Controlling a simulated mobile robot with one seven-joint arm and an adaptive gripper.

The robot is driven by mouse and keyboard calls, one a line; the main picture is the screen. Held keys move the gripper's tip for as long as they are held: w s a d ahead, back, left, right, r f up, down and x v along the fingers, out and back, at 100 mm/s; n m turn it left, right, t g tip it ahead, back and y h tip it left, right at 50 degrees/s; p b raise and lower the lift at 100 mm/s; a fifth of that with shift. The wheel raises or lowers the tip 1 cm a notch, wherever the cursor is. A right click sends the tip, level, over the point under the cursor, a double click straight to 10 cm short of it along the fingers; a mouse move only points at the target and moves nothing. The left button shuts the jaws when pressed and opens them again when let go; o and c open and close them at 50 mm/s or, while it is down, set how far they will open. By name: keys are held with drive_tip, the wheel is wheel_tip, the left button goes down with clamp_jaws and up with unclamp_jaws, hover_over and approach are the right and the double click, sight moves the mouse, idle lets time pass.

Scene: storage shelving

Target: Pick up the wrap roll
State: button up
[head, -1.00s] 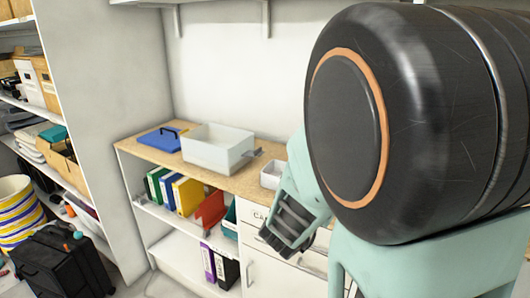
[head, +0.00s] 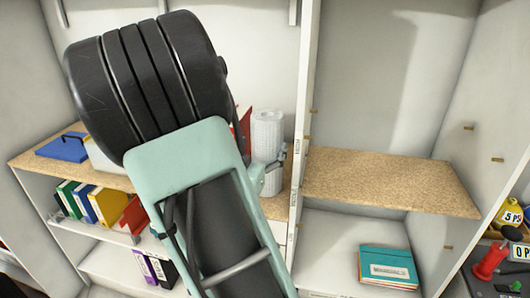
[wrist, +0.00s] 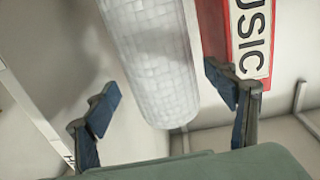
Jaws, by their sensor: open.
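The wrap roll, a white upright cylinder with a quilted surface, stands on the wooden counter against the divider in the head view (head: 267,137). In the wrist view the wrap roll (wrist: 155,60) fills the upper middle. My gripper (wrist: 163,94) is open, with one dark blue finger pad to the left of the roll and one to its right. A gap shows on the left side; the right pad looks closer to the roll. In the head view my gripper (head: 278,160) is at the roll's lower part, partly hidden by my arm.
A red binder-like item marked "MUSIC" (wrist: 247,38) is right behind the roll; its red edge shows in the head view (head: 244,130). A tall white divider (head: 300,120) stands close right of the roll. A bare wooden shelf (head: 390,182) lies beyond it.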

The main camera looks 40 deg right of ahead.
drive_tip(key=shift+x, duration=2.8)
drive_tip(key=shift+f, duration=0.1)
drive_tip(key=shift+c, duration=0.2)
drive_tip(key=c, duration=1.3)
drive_tip(key=shift+c, duration=0.2)
